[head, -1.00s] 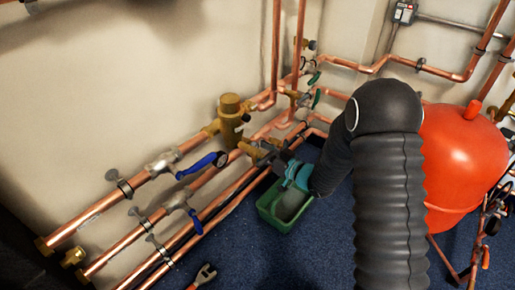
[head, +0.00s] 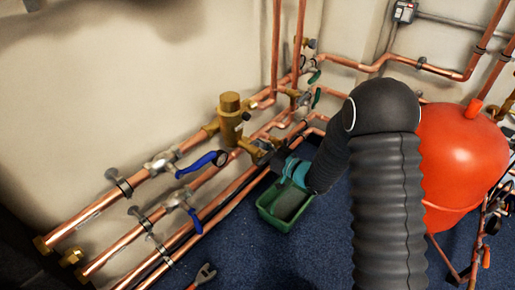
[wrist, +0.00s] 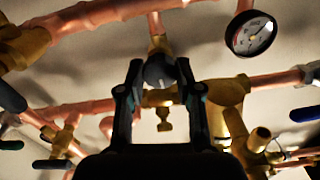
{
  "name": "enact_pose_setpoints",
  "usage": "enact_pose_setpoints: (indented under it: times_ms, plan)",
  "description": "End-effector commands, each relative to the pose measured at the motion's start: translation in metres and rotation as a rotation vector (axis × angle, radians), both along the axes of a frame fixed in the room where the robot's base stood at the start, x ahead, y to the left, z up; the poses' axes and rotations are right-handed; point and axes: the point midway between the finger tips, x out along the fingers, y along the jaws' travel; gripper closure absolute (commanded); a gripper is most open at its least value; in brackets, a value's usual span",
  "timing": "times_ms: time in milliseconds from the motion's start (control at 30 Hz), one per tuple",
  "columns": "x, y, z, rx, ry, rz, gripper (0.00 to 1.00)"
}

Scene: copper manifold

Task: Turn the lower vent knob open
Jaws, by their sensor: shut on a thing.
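A small dark grey round knob (wrist: 159,71) sits between the two fingers of my gripper (wrist: 160,75) in the wrist view. The fingers are shut on its sides. I take it for the lower vent knob; its markings and how far it is turned cannot be read. A small brass fitting (wrist: 164,116) shows just below it. In the head view my gripper (head: 268,155) reaches the copper pipes beside the brass valve body, and the knob is hidden there by the gripper and wrist.
A brass valve body (head: 231,117), a pressure gauge (wrist: 251,33) and blue lever handles (head: 198,165) are close to the gripper. A green tub (head: 275,218) stands on the blue floor below. A red tank (head: 462,150) is on the right.

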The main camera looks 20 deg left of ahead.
Motion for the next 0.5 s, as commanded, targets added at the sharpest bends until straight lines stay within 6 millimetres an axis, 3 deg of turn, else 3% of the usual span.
enact_pose_setpoints:
  times_ms: [500]
  plan:
    - [-0.0010,0.0007,-0.0042,-0.138,-0.341,0.002,1.00]
